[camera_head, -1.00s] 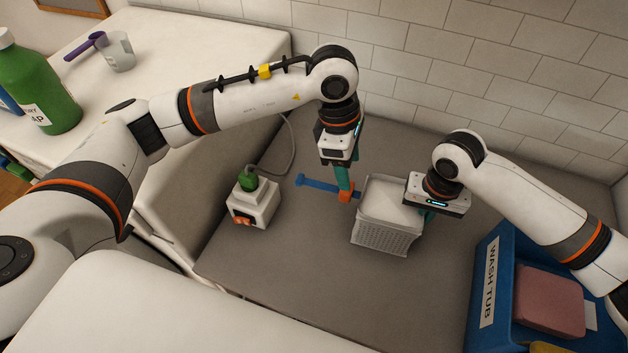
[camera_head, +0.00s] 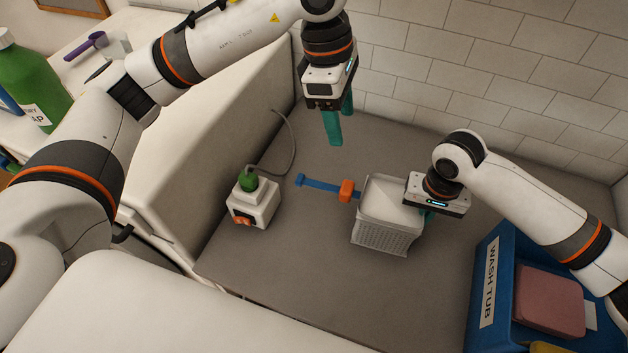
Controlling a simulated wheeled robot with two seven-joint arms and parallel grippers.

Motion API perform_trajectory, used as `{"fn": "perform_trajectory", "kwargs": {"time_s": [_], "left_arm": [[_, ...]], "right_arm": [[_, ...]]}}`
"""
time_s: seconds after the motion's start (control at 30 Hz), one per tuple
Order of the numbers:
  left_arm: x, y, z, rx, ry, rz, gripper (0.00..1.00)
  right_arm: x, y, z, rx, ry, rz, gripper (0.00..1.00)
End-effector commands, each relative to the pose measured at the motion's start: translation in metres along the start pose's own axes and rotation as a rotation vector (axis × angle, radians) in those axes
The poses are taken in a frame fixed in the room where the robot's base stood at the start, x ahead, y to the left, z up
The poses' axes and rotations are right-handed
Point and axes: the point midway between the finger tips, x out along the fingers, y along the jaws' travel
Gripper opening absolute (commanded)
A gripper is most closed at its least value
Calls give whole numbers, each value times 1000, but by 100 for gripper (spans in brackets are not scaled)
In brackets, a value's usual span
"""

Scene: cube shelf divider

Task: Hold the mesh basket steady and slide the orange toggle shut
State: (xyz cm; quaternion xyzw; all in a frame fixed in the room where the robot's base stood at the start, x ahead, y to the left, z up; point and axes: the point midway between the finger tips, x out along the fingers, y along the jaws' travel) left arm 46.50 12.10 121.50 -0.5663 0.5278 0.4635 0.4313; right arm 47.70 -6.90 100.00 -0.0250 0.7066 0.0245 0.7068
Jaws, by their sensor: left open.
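The white mesh basket (camera_head: 386,235) stands on the grey surface. A blue bar (camera_head: 320,185) sticks out from its left side, and the orange toggle (camera_head: 346,190) sits on that bar close to the basket wall. My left gripper (camera_head: 340,128) is open and empty, raised above and behind the bar, apart from the toggle. My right gripper (camera_head: 428,214) is at the basket's right side. Its fingers are mostly hidden behind its own body and the basket, so I cannot see whether they grip the rim.
A white box with a green knob and an orange switch (camera_head: 254,205) stands left of the bar, with a grey cable behind it. A blue wash tub (camera_head: 490,285) holding a pink block (camera_head: 548,300) is at the right. The grey surface (camera_head: 310,265) in front is clear.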

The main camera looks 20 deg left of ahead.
Motion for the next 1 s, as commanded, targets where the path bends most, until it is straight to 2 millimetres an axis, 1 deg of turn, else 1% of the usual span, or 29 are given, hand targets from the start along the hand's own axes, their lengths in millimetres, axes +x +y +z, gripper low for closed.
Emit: {"fn": "perform_trajectory", "kwargs": {"time_s": [0.1, 0.33, 0.4, 0.5, 0.73, 0.83, 0.93, 1.0], "left_arm": [[-6, 0, 0, 0, 1, 0, 58], [-6, 0, 0, 0, 0, 0, 58], [-6, 0, 0, 0, 0, 0, 58], [-6, 0, 0, 0, 0, 0, 58], [-6, 0, 0, 0, 0, 0, 58], [-6, 0, 0, 0, 0, 0, 58], [-6, 0, 0, 0, 0, 1, 58], [-6, 0, 0, 0, 0, 0, 58]], "right_arm": [[0, 0, 0, 0, -1, 1, 0], [0, 0, 0, 0, -1, 1, 0], [0, 0, 0, 0, -1, 1, 14], [0, 0, 0, 0, -1, 1, 30], [0, 0, 0, 0, 0, 0, 30], [-3, 0, 0, 0, -1, 1, 30], [-14, 0, 1, -1, -2, 2, 30], [-26, 0, 1, -1, -4, 1, 30]]}}
